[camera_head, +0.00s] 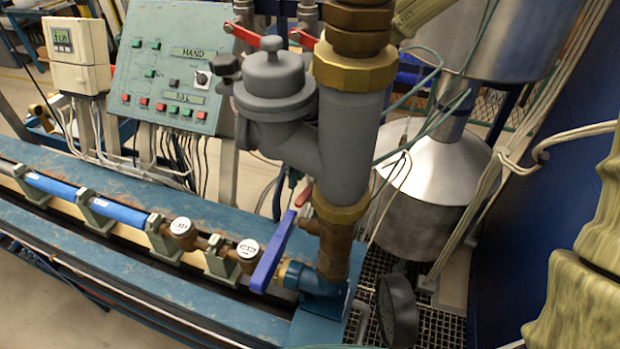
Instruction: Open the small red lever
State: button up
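A small red lever (303,196) shows beside the grey vertical pipe, just above the upper end of a long blue lever (272,252). Only a short part of it is visible. Two other red levers show higher up: one at upper left (242,35) behind the grey capped valve body, and one (303,39) partly hidden by the brass collar. I cannot tell from this view which of them is the small one meant. My gripper is not in view, and nothing visible is touching any lever.
The grey valve body (275,90) and grey pipe (347,150) crowd the middle. A black round gauge (397,310) stands at front right. A blue bench rail (150,208) carries pipes. A control panel (170,65) stands behind; a steel tank (425,190) and thin cables occupy the right.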

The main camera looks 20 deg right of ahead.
jog(key=shift+s+f, duration=0.1)
jog(key=shift+f, duration=0.75)
grip_shut()
jog(key=shift+p, duration=0.3)
jog(key=shift+s+d+r+n+p, duration=0.1)
jog(key=shift+d+r+n+p, duration=0.05)
jog(key=shift+n+p, duration=0.5)
jog(key=shift+d+n, duration=0.1)
jog(key=shift+n, duration=0.45)
grip_release()
jog(key=shift+s, duration=0.1)
